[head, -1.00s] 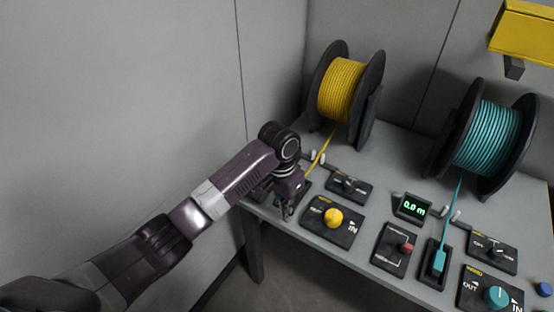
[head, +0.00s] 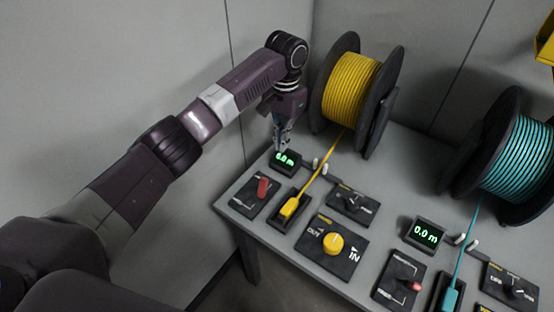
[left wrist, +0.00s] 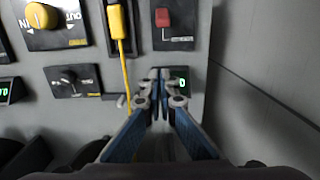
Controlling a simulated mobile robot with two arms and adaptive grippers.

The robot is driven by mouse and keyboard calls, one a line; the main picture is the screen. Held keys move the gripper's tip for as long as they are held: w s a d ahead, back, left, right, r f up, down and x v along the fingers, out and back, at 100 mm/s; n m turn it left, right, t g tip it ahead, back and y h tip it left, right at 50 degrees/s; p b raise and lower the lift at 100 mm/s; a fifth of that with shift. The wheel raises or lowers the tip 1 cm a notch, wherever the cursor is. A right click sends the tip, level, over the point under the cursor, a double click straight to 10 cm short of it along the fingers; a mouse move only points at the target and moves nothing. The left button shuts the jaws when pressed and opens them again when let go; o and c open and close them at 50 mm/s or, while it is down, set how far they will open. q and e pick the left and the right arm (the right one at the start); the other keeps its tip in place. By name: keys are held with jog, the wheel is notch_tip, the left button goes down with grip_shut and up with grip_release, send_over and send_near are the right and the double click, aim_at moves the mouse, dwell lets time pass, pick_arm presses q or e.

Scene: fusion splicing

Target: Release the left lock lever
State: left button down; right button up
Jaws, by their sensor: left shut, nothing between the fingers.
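The left lock lever is a red handle (head: 262,187) on a dark plate near the table's left edge. It also shows in the left wrist view (left wrist: 162,18), beyond my fingertips. My left gripper (head: 281,146) is shut and empty, pointing down at the small green-lit display (head: 285,161) behind the lever plate. It is apart from the lever. In the left wrist view the closed fingers (left wrist: 160,82) partly cover that display. My right gripper is not in view.
A yellow cable runs from the yellow spool (head: 350,88) to a yellow connector (head: 289,208) beside the lever plate. A yellow knob (head: 333,243) and a switch (head: 349,202) are to its right. A second red lever (head: 414,286) and a teal spool (head: 520,158) stand farther right.

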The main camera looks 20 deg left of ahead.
aim_at(263, 188)
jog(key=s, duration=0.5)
pick_arm(q)
jog(key=f, duration=0.3)
jog(key=f+p, duration=0.1)
jog(key=f, duration=0.2)
jog(key=s+f+p, duration=0.1)
jog(key=f, duration=0.2)
jog(key=shift+s+a+f, duration=0.1)
jog(key=shift+f, duration=0.3)
jog(key=shift+s+a+r+p, duration=0.25)
jog(key=shift+s+r+p, duration=0.1)
jog(key=shift+s+p, duration=0.2)
jog(key=shift+s+a+r+p, duration=0.2)
jog(key=shift+s+r+p, duration=0.15)
jog(key=shift+s+p, duration=0.15)
jog(key=shift+s+a+r+p, duration=0.2)
jog(key=shift+s+p, duration=0.1)
jog(key=shift+s, duration=0.35)
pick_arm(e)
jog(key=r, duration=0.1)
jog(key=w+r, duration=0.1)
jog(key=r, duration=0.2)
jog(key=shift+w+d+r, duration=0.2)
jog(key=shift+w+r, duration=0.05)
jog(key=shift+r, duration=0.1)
pick_arm(q)
jog(key=shift+f, duration=0.1)
jog(key=shift+w, duration=0.1)
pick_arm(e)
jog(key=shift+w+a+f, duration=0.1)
